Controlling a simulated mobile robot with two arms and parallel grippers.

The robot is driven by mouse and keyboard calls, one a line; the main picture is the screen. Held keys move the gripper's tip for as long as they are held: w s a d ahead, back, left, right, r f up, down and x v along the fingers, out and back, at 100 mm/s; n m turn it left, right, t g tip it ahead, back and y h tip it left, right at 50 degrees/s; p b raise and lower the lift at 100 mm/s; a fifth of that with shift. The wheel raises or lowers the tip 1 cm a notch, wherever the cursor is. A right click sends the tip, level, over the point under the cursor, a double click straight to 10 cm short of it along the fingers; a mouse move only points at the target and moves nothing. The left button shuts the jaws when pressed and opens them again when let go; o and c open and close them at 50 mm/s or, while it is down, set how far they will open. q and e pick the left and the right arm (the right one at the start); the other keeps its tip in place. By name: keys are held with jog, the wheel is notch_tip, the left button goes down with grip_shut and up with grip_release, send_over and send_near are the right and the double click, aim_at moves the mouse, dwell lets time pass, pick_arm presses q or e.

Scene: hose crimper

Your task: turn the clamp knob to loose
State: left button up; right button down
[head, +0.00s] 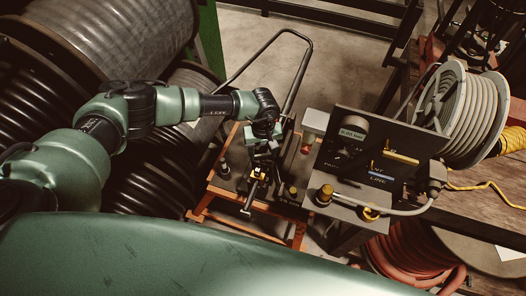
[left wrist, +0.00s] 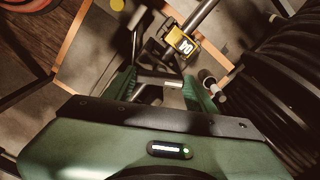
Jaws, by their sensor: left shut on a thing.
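My left gripper (head: 262,150) reaches in from the left, pointing down over the small bench unit on the orange-framed stand (head: 225,185). In the left wrist view its two green fingers (left wrist: 168,92) are closed around a small part with a pale metal face, which I take to be the clamp knob (left wrist: 173,92). The fingers hide most of it, and its turn position cannot be read. In the head view the gripper covers the knob. My right gripper is not in view.
A dark control panel (head: 352,125) with a gauge stands right of the gripper. A hose reel (head: 470,110) is at the right. Large black hose coils (head: 50,110) fill the left. A bent tube handle (head: 290,35) rises behind the stand. Bare floor shows behind.

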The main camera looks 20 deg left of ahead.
pick_arm(q)
jog(key=shift+f+n+b, duration=0.1)
jog(key=shift+n+b, duration=0.85)
jog(key=shift+n, duration=0.15)
jog(key=n+b, duration=0.3)
jog(key=n, duration=0.1)
jog(key=n+b, duration=0.2)
jog(key=n, duration=0.3)
jog(key=shift+b, duration=0.4)
jog(key=n+b, duration=0.2)
jog(key=n, duration=0.1)
jog(key=shift+n, duration=0.3)
jog(key=n+b, duration=0.2)
jog(key=n, duration=0.1)
jog(key=shift+n, duration=0.4)
jog(key=n+b, duration=0.2)
jog(key=n, duration=0.2)
jog(key=n+b, duration=0.1)
jog(key=n, duration=0.3)
jog(key=shift+b, duration=0.4)
jog(key=shift+n+b, duration=0.5)
jog(key=shift+n, duration=1.2)
jog(key=shift+r, duration=0.2)
